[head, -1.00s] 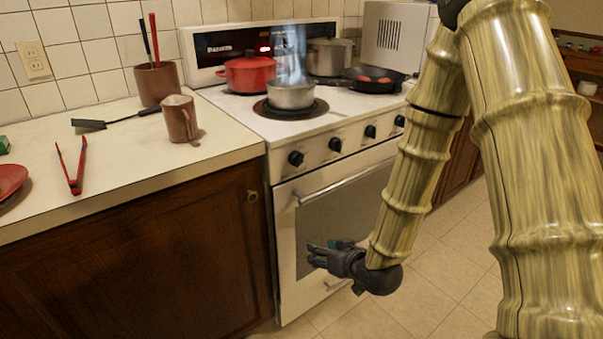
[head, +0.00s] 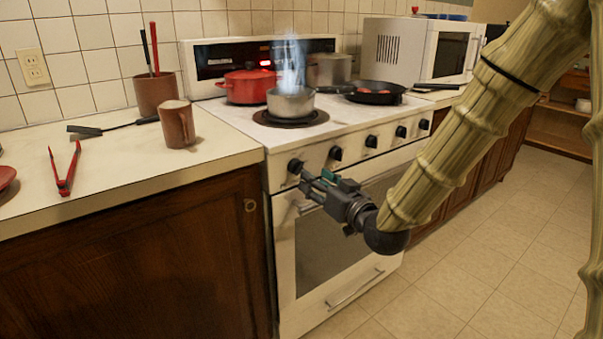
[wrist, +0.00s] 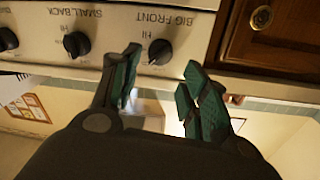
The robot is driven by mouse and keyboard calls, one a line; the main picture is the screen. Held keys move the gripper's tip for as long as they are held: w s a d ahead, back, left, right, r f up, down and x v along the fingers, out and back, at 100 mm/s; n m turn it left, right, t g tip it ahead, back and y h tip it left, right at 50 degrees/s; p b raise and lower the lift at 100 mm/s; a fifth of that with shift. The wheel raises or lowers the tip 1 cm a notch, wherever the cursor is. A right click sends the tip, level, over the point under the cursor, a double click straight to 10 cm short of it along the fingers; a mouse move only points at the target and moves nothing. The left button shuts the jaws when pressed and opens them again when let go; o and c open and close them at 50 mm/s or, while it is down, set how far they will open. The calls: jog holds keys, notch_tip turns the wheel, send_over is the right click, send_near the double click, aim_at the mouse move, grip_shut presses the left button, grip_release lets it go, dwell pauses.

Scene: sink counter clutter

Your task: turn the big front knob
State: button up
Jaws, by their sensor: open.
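The big front knob (head: 295,166) is the leftmost black knob on the white stove's front panel in the head view. In the wrist view this knob (wrist: 160,52) sits beside the label "BIG FRONT", which appears upside down. My gripper (head: 310,181) is open and empty, just in front of and slightly below the knob in the head view. In the wrist view the green-padded fingers (wrist: 163,76) are spread apart, with the knob ahead between their tips, nearer the left finger. I cannot tell whether a finger touches it.
The "small back" knob (wrist: 77,44) is beside the big front one, with more knobs along the panel. The oven handle (head: 385,177) runs just below. A steaming pot (head: 290,103), red pot (head: 249,87) and skillet (head: 376,97) stand on the stove. Floor is clear at right.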

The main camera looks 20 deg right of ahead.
aim_at(300, 170)
jog(key=b+x, duration=0.1)
jog(key=x, duration=0.6)
jog(key=shift+w+a, duration=0.15)
jog(key=shift+w, duration=0.15)
jog(key=c, duration=0.8)
jog(key=shift+o, duration=0.2)
